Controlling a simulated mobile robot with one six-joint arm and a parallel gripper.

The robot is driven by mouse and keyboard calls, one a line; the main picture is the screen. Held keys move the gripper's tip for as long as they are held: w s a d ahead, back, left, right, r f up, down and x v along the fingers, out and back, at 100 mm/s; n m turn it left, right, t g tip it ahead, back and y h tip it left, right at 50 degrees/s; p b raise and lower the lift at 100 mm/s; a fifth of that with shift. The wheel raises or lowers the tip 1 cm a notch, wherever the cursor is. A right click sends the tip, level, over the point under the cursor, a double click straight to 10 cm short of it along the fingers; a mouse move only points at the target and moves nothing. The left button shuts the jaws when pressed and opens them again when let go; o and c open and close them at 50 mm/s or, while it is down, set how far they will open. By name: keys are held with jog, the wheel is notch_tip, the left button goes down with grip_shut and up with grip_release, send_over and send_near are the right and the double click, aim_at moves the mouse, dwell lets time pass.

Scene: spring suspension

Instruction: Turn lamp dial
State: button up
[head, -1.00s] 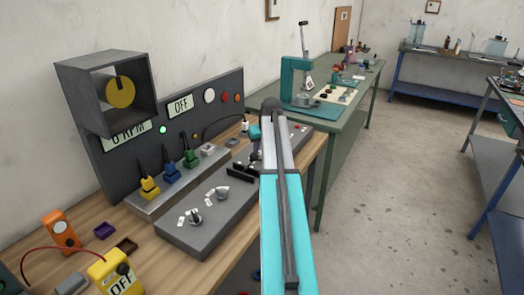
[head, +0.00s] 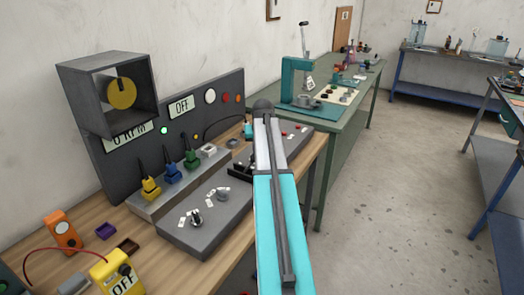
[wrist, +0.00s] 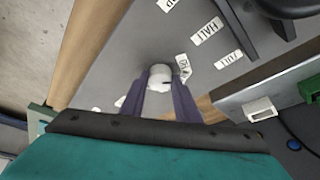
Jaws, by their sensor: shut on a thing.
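In the wrist view my gripper (wrist: 160,82) is shut on a pale, rounded dial (wrist: 157,72), with one finger on each side of it. The dial stands on the grey control panel (wrist: 120,45). White label plates lie around it, among them HALF (wrist: 206,31) and FULL (wrist: 228,60). In the head view my arm hides the dial and the fingertips. Two other dials show clear of my arm on the same panel, a nearer one (head: 196,217) and a farther one (head: 222,193).
A black lever part (wrist: 290,5) is close by on the panel. The raised socket strip (head: 150,205) with yellow, blue and green plugs runs along the left. An upright board (head: 130,170) with an OFF display stands behind it. Open floor lies to the right.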

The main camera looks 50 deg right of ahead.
jog(key=m, duration=0.1)
jog(key=m+g, duration=0.1)
jog(key=m, duration=0.1)
jog(key=m+h, duration=0.1)
jog(key=m, duration=0.1)
jog(key=shift+w+a+g, duration=0.25)
jog(key=shift+g, duration=0.05)
dwell(0.4)
jog(key=o, duration=1)
jog(key=shift+o, duration=0.2)
jog(key=shift+s+r, duration=0.1)
jog(key=shift+r, duration=0.1)
jog(key=shift+s+a+r, duration=0.1)
jog(key=shift+a+r, duration=0.1)
jog(key=shift+r, duration=0.35)
jog(key=b+v, duration=0.1)
jog(key=v, duration=1.1)
jog(key=shift+a+b, duration=0.2)
jog(key=shift+b, duration=0.15)
jog(key=shift+r, duration=0.1)
